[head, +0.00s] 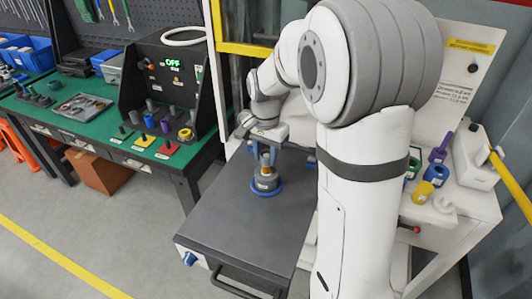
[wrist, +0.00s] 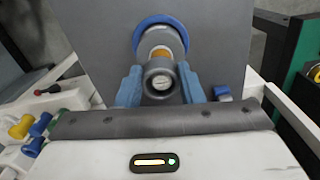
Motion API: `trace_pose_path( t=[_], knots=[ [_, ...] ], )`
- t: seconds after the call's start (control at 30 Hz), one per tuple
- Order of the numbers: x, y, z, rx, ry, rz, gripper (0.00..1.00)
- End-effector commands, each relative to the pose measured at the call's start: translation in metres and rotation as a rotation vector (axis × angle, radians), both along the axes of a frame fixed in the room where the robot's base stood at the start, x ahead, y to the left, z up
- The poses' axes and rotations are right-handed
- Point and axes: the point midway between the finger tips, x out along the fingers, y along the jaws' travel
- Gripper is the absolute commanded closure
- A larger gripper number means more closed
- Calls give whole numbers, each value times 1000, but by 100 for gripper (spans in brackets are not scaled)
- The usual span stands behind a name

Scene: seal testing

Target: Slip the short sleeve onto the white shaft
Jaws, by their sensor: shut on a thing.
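My gripper (wrist: 160,88) has its two blue fingers closed on the sides of a short grey sleeve (wrist: 150,67). In the head view my gripper (head: 266,160) points down over the dark table. A pale slotted round end, seemingly the white shaft (wrist: 160,83), shows inside the sleeve's opening. The sleeve appears to be around the shaft's top; how far down it sits I cannot tell. Below it are an orange band (head: 265,184) and a grey fixture with a blue ring (head: 267,192) at its base. The fingers partly hide the sleeve in the head view.
The dark grey tabletop (head: 232,215) around the fixture is mostly clear. A white side table at right holds a yellow part (head: 423,192), a purple part (head: 441,149) and others. A green bench (head: 118,135) at left carries several cylinders and a black panel box.

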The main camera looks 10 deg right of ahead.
Motion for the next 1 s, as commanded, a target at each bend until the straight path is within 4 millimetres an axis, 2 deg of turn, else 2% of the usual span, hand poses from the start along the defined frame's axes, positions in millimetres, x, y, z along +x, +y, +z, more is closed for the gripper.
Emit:
trace_pose_path(
  t=[0.87, 0.9, 1.0],
  knots=[
    [1, -1, -6, 0, 0, -2, 91],
    [1, -1, -6, -1, -1, -2, 64],
    [1, -1, -5, 0, 0, -2, 59]
  ],
)
